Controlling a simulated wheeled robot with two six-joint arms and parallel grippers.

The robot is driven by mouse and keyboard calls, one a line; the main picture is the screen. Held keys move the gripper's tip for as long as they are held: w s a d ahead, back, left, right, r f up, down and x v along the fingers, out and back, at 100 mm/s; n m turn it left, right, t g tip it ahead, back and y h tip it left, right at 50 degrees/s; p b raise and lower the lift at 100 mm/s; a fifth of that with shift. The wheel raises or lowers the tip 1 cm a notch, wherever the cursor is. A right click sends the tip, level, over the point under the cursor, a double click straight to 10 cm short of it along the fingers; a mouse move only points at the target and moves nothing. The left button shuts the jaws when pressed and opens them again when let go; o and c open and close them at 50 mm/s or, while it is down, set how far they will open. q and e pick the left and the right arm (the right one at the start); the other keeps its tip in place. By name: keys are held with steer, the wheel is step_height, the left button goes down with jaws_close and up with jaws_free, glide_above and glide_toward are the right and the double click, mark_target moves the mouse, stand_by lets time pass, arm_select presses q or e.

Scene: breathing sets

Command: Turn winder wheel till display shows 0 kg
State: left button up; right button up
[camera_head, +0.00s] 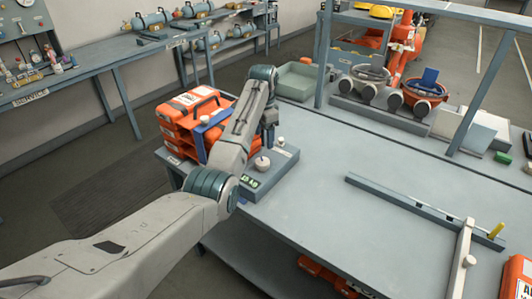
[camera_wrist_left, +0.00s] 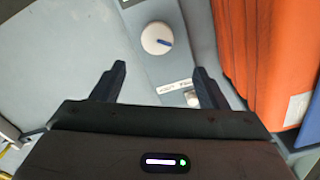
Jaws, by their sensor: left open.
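A grey box (camera_head: 270,178) stands at the table's near left edge, with a small green-lit display (camera_head: 250,181) on its near end; its digits are too small to read surely. A round pale wheel (camera_head: 262,163) sits on top, probably the white dial with a blue mark (camera_wrist_left: 157,38) in the left wrist view. A smaller knob (camera_head: 281,142) is behind it; a silver knob also shows in the wrist view (camera_wrist_left: 192,97). My left gripper (camera_wrist_left: 158,70) is open and empty above the box, its fingers apart from the dial. In the head view it points down beside the box (camera_head: 267,135).
Orange cases (camera_head: 190,115) are stacked close to the box's left, with a blue upright part beside them. A green tray (camera_head: 300,80) and round units (camera_head: 362,82) stand behind. A long rail (camera_head: 410,203) lies to the right. The table's middle (camera_head: 335,170) is clear.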

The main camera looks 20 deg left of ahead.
mark_target(263, 161)
arm_select(q)
steer(key=f, duration=0.2)
steer(key=s+f+p, duration=0.1)
steer(key=shift+s+f+p, duration=0.2)
steer(key=shift+f+p, duration=0.1)
steer(key=shift+f, duration=0.05)
steer(key=f, duration=0.3)
steer(key=f+p, duration=0.1)
steer(key=f, duration=0.1)
steer(key=shift+w+f, duration=0.2)
steer(key=shift+w, duration=0.15)
steer(key=shift+s+f, duration=0.1)
steer(key=shift+f, duration=0.15)
steer(key=shift+c, duration=0.8)
steer(key=c, duration=0.8)
arm_select(e)
steer(key=s+r, duration=0.1)
steer(key=r, duration=0.2)
steer(key=shift+s+a, duration=0.2)
steer(key=shift+s, duration=0.2)
arm_select(q)
steer(key=shift+n, duration=0.4)
arm_select(e)
steer(key=shift+r, duration=0.15)
